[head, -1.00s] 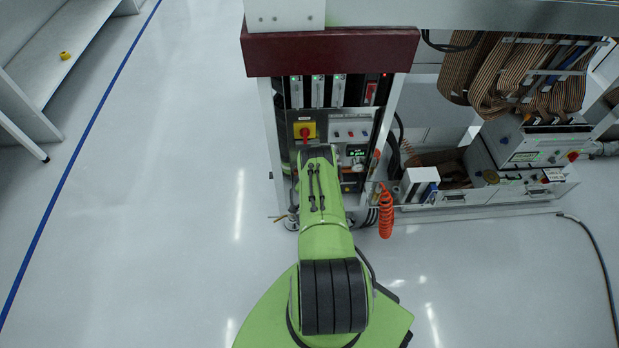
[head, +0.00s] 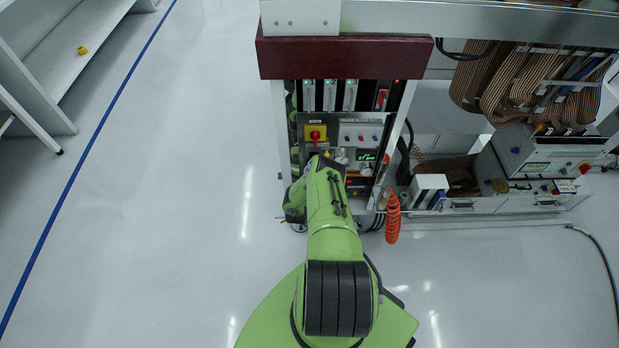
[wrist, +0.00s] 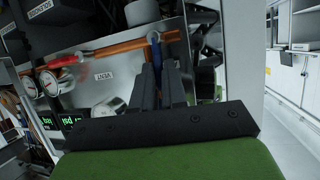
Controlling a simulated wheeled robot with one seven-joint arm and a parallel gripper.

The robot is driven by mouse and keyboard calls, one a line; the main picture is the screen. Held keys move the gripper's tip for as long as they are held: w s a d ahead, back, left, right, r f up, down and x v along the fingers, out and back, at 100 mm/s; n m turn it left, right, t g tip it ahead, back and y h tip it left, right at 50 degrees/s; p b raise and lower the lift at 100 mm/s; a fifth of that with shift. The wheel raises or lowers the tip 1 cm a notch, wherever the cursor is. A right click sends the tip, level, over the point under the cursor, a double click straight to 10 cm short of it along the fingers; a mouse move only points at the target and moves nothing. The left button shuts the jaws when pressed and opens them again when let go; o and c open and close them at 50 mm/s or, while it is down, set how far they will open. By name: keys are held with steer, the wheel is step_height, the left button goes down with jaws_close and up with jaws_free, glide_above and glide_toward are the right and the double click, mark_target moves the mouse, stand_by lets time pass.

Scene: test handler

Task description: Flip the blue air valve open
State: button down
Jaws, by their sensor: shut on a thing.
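In the wrist view, my gripper (wrist: 162,70) has its two dark fingers close together at a horizontal orange pipe. It is shut on a narrow blue lever, the blue air valve (wrist: 156,47), which shows between and just beyond the fingertips. Most of the lever is hidden by the fingers. In the head view, my green arm reaches the lower front of the test cabinet (head: 361,133). My gripper and the valve are hidden there behind the arm.
A red-handled part (wrist: 70,59) lies along the pipe, with round gauges (wrist: 52,82) below it. A coiled orange hose (head: 392,216) hangs right of my arm. A yellow-and-red switch (head: 315,134) is above it. The floor at left is clear.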

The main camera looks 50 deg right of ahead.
stand_by(0.4)
steer(key=c, duration=1.2)
jaws_free()
steer(key=shift+o, duration=0.2)
